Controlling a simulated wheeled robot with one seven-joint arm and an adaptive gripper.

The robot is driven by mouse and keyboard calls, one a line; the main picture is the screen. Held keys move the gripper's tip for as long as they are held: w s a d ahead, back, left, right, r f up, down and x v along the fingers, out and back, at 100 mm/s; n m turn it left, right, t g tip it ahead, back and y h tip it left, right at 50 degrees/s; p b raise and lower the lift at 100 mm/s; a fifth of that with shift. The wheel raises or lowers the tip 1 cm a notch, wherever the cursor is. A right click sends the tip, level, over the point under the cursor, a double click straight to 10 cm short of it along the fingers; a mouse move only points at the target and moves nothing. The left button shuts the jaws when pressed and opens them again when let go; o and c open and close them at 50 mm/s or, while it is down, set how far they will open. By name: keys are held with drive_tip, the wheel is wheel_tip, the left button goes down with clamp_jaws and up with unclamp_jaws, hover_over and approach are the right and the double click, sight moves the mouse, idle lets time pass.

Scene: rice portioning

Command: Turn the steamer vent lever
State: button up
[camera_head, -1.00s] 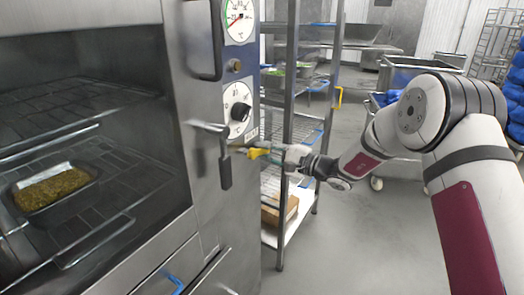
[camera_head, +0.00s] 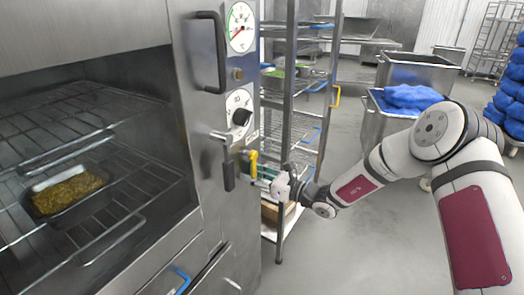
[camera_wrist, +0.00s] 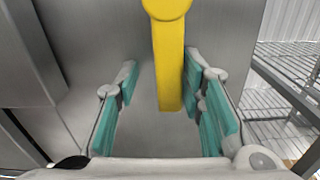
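In the wrist view the lever (camera_wrist: 168,65) runs from a round pivot at the top edge down between my fingers. My gripper (camera_head: 262,175) is at the lever's lower part. The wrist view shows my gripper (camera_wrist: 160,85) open, its teal-padded fingers on both sides of the lever. The lever is nearer the right fingers, with a wide gap to the left ones; I cannot tell whether it touches.
A wire rack (camera_head: 290,110) stands close behind my gripper and also shows in the wrist view (camera_wrist: 285,105). The steamer's black latch handle (camera_head: 228,175) is left of the lever. A pan of food (camera_head: 66,190) sits inside. Open floor lies right of the rack.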

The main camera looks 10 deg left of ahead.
drive_tip(key=o, duration=0.9)
drive_tip(key=shift+w, duration=0.15)
drive_tip(key=shift+p+v, duration=1.5)
drive_tip(key=shift+v, duration=2.55)
drive_tip(key=shift+r, duration=0.1)
